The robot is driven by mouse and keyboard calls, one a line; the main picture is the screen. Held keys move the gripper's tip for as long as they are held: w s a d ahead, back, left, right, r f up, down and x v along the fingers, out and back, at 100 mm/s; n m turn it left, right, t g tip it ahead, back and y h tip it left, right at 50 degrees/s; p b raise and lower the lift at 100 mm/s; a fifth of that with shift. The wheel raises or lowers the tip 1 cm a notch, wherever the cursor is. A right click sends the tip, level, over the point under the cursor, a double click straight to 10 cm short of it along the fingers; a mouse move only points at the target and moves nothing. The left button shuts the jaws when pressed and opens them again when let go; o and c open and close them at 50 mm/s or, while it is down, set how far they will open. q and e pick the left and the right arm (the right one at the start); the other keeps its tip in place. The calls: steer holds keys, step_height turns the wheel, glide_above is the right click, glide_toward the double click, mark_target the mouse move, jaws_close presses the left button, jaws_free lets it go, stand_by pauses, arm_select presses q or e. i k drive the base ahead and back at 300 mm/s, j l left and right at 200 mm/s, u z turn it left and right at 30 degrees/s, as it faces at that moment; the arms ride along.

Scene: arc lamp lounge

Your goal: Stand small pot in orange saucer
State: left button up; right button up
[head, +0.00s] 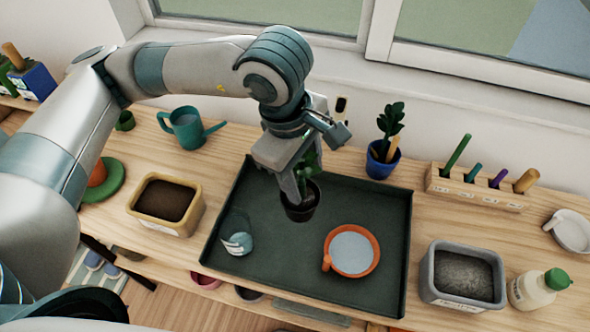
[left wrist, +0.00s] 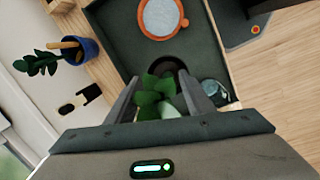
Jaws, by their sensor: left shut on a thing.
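The small pot (head: 301,206) is dark, with a green plant in it, and hangs from my left gripper (head: 301,188) over the dark green tray. In the left wrist view the plant's leaves (left wrist: 155,97) show between the two fingers of my left gripper (left wrist: 168,95), and the dark pot is partly hidden below. The gripper is shut on the pot. The orange saucer (head: 327,262) has a pale blue-grey inside and sits on the tray, to the right and nearer than the pot. It also shows in the left wrist view (left wrist: 185,23). My right gripper is not in view.
The tray (head: 385,290) also holds a clear item with a pale blue part (head: 238,243). A yellow soil tub (head: 187,227) stands left, a grey tub (head: 430,280) right.

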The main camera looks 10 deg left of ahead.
mark_target(352, 253)
steer(key=k+l, duration=0.1)
steer(key=l, duration=0.35)
steer(key=k+l, duration=0.1)
steer(key=l, duration=0.85)
steer(key=k+l+u, duration=0.1)
steer(key=l, duration=0.4)
steer(key=k, duration=0.05)
